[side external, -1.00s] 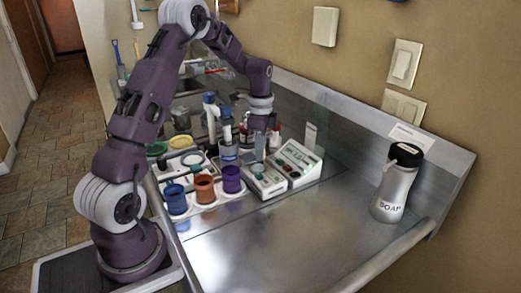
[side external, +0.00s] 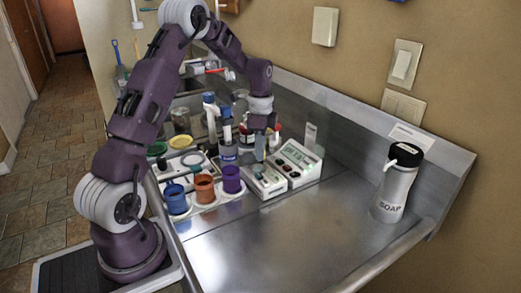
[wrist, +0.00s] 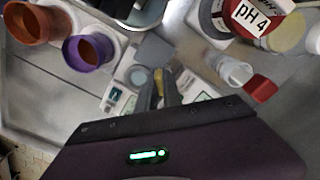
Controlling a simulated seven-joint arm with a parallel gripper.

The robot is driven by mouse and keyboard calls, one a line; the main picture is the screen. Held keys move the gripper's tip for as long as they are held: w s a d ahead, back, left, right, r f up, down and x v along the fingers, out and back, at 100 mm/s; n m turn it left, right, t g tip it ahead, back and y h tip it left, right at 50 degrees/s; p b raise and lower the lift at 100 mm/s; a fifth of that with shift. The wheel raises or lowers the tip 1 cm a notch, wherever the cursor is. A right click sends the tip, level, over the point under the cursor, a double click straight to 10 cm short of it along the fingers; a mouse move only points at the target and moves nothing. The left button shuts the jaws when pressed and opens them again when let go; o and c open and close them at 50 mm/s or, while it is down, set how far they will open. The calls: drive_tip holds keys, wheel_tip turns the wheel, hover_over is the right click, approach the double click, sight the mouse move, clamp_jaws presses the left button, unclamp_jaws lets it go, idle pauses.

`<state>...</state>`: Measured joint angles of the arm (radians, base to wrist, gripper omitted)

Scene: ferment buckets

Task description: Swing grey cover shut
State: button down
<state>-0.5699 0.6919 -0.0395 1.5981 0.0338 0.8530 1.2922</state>
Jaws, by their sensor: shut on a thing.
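My gripper (wrist: 158,88) points down over a small white device (side external: 266,183) at the middle of the counter. In the wrist view its fingers are close together at a grey cover (wrist: 153,50), which shows as a flat square panel just beyond the fingertips. The gripper is shut on the cover; the exact contact is hard to see. In the side view the fingers and cover overlap at the device, so I cannot tell how far open the cover stands.
A white meter with a green display (side external: 298,160) stands close on the right. Blue (side external: 176,200), orange (side external: 204,189) and purple (side external: 231,180) buckets stand left in a white rack. Bottles crowd behind. A soap bottle (side external: 396,185) stands far right; the front counter is clear.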

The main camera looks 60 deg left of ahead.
drive_tip(key=shift+n, duration=0.3)
drive_tip(key=n, duration=0.3)
drive_tip(key=shift+n, duration=0.3)
drive_tip(key=n, duration=0.4)
drive_tip(key=shift+n, duration=0.3)
drive_tip(key=n, duration=0.4)
drive_tip(key=shift+w+r, duration=0.1)
drive_tip(key=n, duration=0.4)
drive_tip(key=shift+n, duration=0.6)
drive_tip(key=c, duration=1.5)
unclamp_jaws()
